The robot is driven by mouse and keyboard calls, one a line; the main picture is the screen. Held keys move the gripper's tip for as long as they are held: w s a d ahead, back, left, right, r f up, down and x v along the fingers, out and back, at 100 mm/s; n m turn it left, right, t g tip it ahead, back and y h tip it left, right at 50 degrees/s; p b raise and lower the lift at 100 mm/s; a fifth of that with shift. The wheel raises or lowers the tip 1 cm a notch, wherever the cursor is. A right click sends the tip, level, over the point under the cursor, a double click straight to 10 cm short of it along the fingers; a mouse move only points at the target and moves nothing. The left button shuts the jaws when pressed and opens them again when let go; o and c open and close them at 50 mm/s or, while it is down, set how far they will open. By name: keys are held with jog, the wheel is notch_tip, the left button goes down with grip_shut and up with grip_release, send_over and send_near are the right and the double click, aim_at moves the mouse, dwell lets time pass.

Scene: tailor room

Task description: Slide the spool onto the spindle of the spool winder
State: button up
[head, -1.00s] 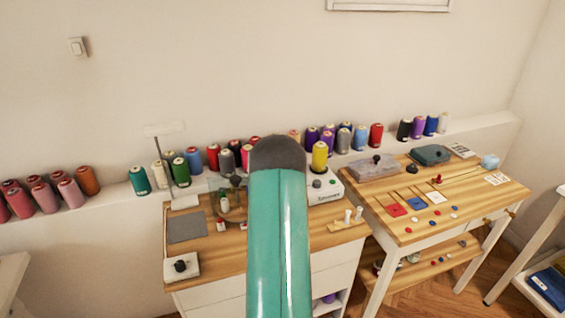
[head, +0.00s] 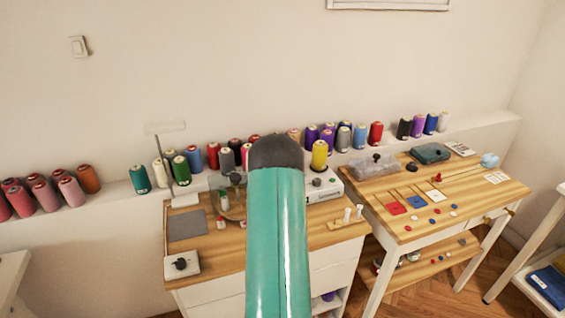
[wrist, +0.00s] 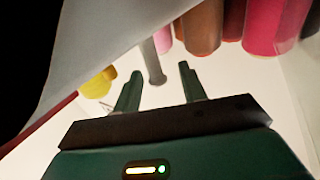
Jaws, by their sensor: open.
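In the head view, a white machine (head: 326,187) that looks like the spool winder stands at the back right of the left table, with a yellow spool (head: 319,155) at its top. Small white spools (head: 353,213) stand on a wooden holder at the table's right edge. My gripper is hidden behind my teal arm in the head view. In the wrist view, my gripper (wrist: 158,82) is open, its two green fingers apart. A grey post (wrist: 151,62) shows beyond the fingers; I cannot tell what it belongs to. A yellow object (wrist: 97,84) is left of the fingers.
Several thread cones line the wall ledge (head: 110,205); pink and brown cones (wrist: 200,27) fill the wrist view's top. A grey mat (head: 187,226) and a white box with a black knob (head: 181,266) lie on the left table. A second table (head: 480,203) stands right.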

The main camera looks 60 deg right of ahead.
jog(key=shift+s+a+f, duration=0.15)
jog(key=shift+a+f, duration=0.05)
jog(key=shift+f, duration=0.7)
jog(key=shift+a+f, duration=0.1)
jog(key=shift+a, duration=0.05)
jog(key=r+v, duration=0.1)
jog(key=v, duration=1.2)
jog(key=shift+r, duration=0.4)
